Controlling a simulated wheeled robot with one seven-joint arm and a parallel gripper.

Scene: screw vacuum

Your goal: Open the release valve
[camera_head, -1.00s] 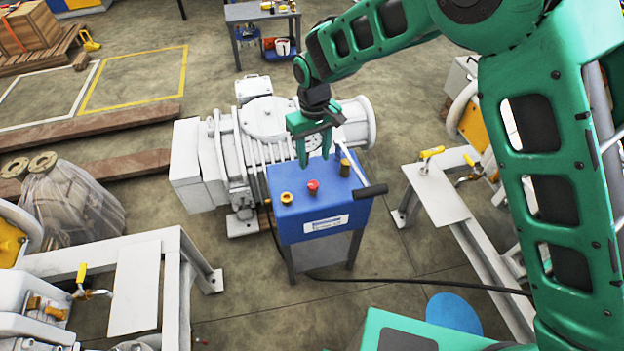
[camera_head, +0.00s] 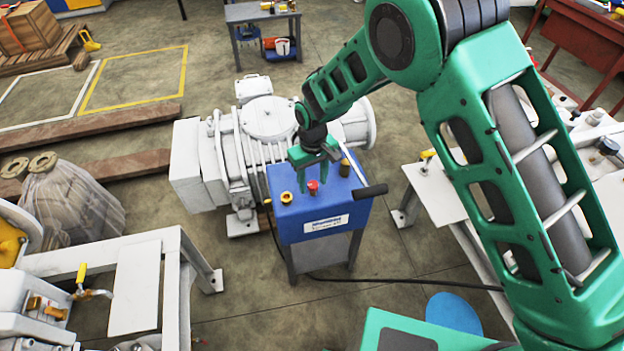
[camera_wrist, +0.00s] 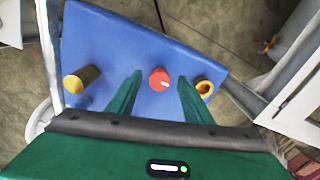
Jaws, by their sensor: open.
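A blue control box (camera_head: 328,232) on a grey stand carries a red knob (camera_head: 313,187), a brass-yellow fitting (camera_head: 286,197) to its left and a dark brass post (camera_head: 345,168) to its right. My gripper (camera_head: 316,190) is open and hangs over the box top at the red knob. In the wrist view the red knob (camera_wrist: 159,79) shows between and just beyond the fingertips of my gripper (camera_wrist: 158,78). The fingers appear empty; I cannot tell whether they touch the knob. The brass fitting (camera_wrist: 204,87) lies right of it there, the post (camera_wrist: 82,80) left.
A lever with a black handle (camera_head: 371,190) sticks out at the box's right side. A large white pump (camera_head: 268,120) stands behind the box. White benches with yellow-handled valves (camera_head: 82,272) flank it. A black cable (camera_head: 400,281) runs across the floor.

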